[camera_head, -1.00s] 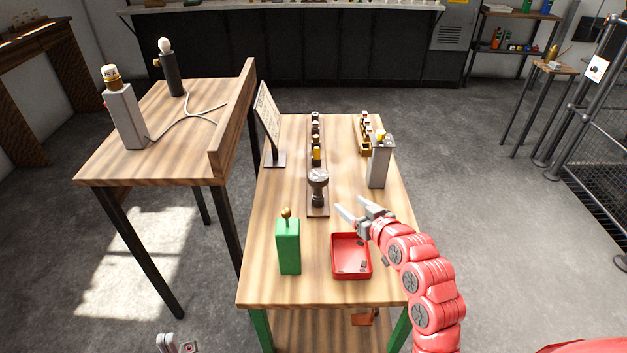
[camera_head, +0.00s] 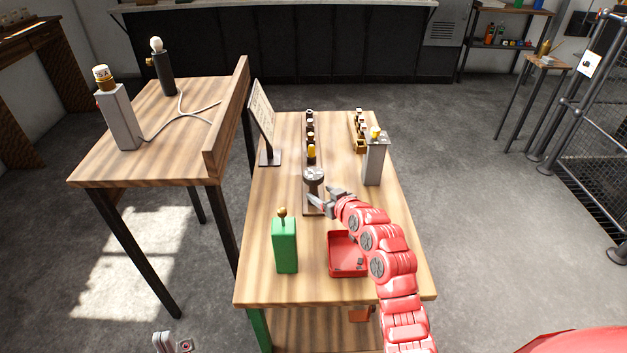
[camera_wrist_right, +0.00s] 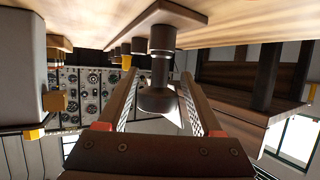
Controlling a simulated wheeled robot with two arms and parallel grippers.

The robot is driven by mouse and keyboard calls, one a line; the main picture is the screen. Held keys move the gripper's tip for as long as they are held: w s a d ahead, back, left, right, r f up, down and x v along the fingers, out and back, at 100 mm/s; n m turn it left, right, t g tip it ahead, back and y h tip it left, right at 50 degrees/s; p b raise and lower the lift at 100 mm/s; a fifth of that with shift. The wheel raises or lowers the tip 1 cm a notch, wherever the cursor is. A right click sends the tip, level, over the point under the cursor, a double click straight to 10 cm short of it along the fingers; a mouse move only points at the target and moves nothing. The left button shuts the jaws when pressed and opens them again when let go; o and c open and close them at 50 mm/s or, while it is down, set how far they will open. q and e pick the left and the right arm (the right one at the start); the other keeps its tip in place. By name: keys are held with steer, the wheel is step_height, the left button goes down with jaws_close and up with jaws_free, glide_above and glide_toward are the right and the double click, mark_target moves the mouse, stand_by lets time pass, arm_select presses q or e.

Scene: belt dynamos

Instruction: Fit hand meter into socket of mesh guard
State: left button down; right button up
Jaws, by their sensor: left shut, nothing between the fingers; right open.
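The hand meter appears to be the dark piece with a round, pale-topped head (camera_head: 314,175) on a long wooden strip on the table. In the right wrist view its dark body (camera_wrist_right: 160,98) stands between the fingers of my right gripper (camera_wrist_right: 160,75). That gripper (camera_head: 320,196) is open, right at the near side of the piece; I cannot tell whether a finger touches it. My left gripper (camera_head: 164,342) is shut and empty, low at the bottom left, away from the table. The mesh guard (camera_head: 590,125) is the metal mesh fence at far right; I cannot make out its socket.
A red tray (camera_head: 340,268) lies under my right arm. A green block with a knob (camera_head: 285,245) stands left of it. A grey box (camera_head: 375,160) stands right of the strip. A tilted panel (camera_head: 262,108) stands behind. A side table (camera_head: 140,165) is at left.

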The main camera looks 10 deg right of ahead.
mark_target(316, 188)
steer(key=x, duration=0.3)
steer(key=shift+w+a+r, duration=0.15)
steer(key=shift+w+r, duration=0.05)
steer(key=shift+w, duration=0.2)
steer(key=shift+x, duration=0.75)
steer(key=shift+f, duration=0.1)
jaws_close()
